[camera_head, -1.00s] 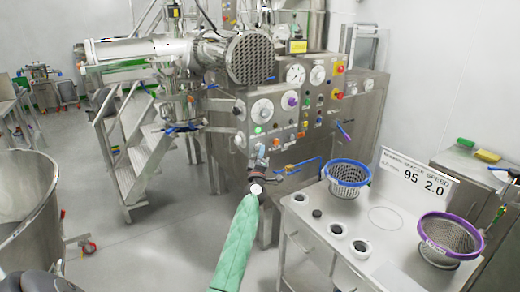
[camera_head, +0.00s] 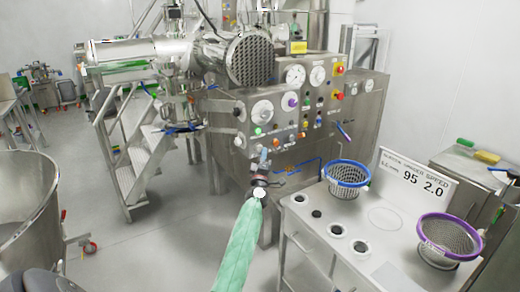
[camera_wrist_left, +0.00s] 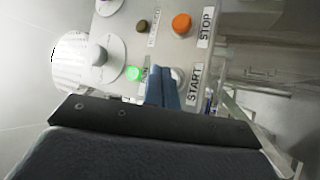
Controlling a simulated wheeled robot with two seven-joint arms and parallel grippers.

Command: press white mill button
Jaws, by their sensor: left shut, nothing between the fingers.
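The control panel (camera_head: 288,127) carries dials, lamps and buttons. In the left wrist view, a white button (camera_wrist_left: 179,73) beside the START label (camera_wrist_left: 194,83) is partly hidden by my fingers. My left gripper (camera_head: 263,152) is shut and empty, its blue fingertips in front of the panel's lower left. Its closed fingers (camera_wrist_left: 161,73) reach over or right beside the white button; I cannot tell whether they touch it. A lit green lamp (camera_wrist_left: 133,73) is left of them. An orange button (camera_wrist_left: 181,24) beside the STOP label (camera_wrist_left: 206,27) is above. My right gripper is not in view.
A steel table (camera_head: 310,235) at the right holds a blue-rimmed basket (camera_head: 348,180), a purple-rimmed basket (camera_head: 449,238) and a sign (camera_head: 418,180). Steel stairs (camera_head: 135,150) stand left of the machine. A large vessel (camera_head: 28,215) is at far left. Open floor lies between.

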